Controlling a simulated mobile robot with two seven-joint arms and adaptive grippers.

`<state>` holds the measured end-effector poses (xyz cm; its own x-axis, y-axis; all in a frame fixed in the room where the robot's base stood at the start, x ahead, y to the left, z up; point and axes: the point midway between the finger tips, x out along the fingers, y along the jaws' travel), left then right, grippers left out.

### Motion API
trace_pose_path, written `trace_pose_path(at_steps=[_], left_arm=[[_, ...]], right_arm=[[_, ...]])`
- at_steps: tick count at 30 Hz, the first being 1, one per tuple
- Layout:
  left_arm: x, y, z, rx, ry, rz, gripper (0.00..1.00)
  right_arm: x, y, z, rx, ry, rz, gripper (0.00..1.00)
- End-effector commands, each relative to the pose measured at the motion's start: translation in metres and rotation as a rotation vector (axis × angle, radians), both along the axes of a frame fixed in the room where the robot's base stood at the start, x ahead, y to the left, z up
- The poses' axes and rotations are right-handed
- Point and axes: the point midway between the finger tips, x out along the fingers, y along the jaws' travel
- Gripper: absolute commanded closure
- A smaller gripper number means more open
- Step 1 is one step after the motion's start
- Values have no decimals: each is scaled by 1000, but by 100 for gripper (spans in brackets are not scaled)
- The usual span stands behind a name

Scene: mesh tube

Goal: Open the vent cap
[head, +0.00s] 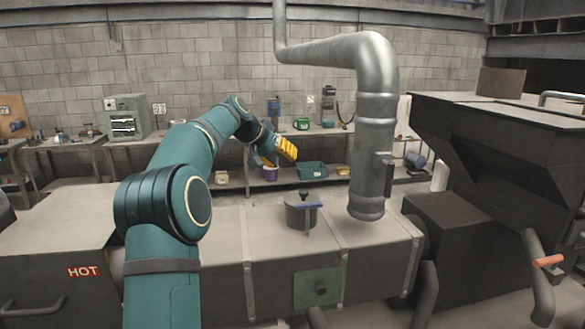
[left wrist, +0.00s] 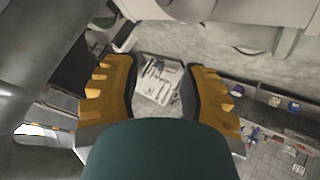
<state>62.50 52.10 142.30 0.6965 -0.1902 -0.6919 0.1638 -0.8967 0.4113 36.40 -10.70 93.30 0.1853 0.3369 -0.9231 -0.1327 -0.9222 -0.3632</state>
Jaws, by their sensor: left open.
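The cap cannot be made out in that view. My right gripper is not in view.
A shiny vertical pipe (head: 375,130) stands right of the cap, close by. A dark hopper (head: 480,140) fills the right side. The duct top (head: 215,245) left of the cap is bare. Benches with bins (head: 312,170) line the back wall.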

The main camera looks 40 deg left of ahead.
Motion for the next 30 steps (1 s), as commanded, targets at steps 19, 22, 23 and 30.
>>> trace_pose_path(at_steps=[19, 22, 23, 30], left_arm=[[-18, 5, 18, -1, 0, 1, 58], [-18, 5, 18, -1, 0, 1, 58], [-18, 5, 18, -1, 0, 1, 58], [-18, 5, 18, -1, 0, 1, 58]], right_arm=[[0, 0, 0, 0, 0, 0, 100], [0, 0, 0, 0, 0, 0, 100], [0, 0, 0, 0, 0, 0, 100], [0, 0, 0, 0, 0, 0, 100]])
